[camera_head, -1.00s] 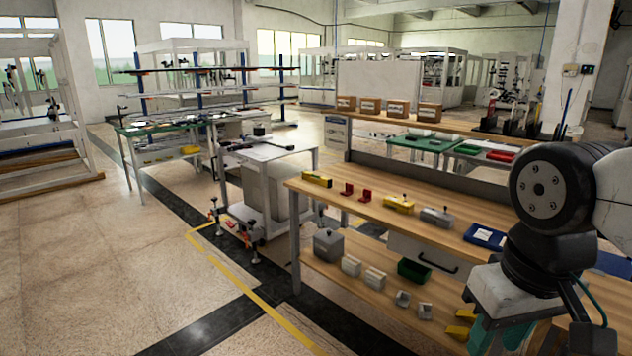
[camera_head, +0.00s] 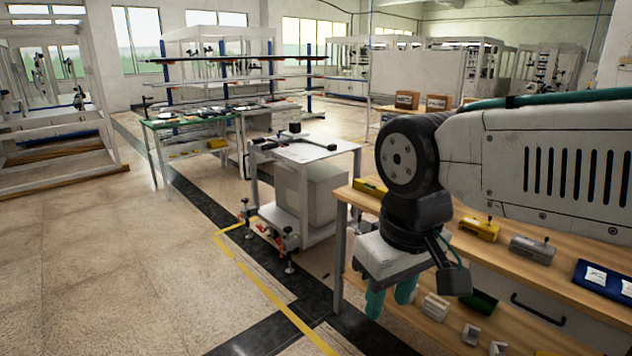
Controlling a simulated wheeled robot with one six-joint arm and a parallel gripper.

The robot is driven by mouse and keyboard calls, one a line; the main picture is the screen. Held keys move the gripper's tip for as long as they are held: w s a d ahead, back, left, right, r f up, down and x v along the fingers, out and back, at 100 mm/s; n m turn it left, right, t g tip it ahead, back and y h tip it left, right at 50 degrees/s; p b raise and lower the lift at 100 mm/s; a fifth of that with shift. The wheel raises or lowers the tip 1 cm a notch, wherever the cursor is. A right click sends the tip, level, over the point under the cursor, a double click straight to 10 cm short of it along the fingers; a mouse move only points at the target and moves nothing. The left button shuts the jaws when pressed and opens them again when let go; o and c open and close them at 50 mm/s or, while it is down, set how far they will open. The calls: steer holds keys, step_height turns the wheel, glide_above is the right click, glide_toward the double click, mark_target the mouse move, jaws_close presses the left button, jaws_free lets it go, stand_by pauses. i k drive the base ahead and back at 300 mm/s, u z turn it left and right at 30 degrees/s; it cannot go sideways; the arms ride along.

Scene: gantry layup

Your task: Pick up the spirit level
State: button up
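My gripper (camera_head: 391,296) hangs in front of the left part of the wooden workbench (camera_head: 352,199), pointing down. Its two teal fingers are apart, with nothing seen between them. A short yellow bar with dark marks (camera_head: 369,186) lies at the bench's far left end, partly behind my wrist. It may be the spirit level, but it is too small to be sure. A yellow block with a knob (camera_head: 480,229) and a grey block with a knob (camera_head: 532,248) stand further right on the bench top. My arm hides the middle of the bench.
A white cart (camera_head: 305,153) with tools on top stands left of the bench. A green-topped table (camera_head: 190,124) is behind it. The lower shelf holds pale blocks (camera_head: 435,306) and a green bin (camera_head: 482,302). A blue tray (camera_head: 605,280) lies at right. The left floor is clear.

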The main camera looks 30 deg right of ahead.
mark_target(378, 192)
steer(key=z, duration=0.2)
steer(key=i, duration=1.55)
steer(key=z, duration=0.8)
steer(key=i, duration=0.6)
steer(key=z, duration=0.35)
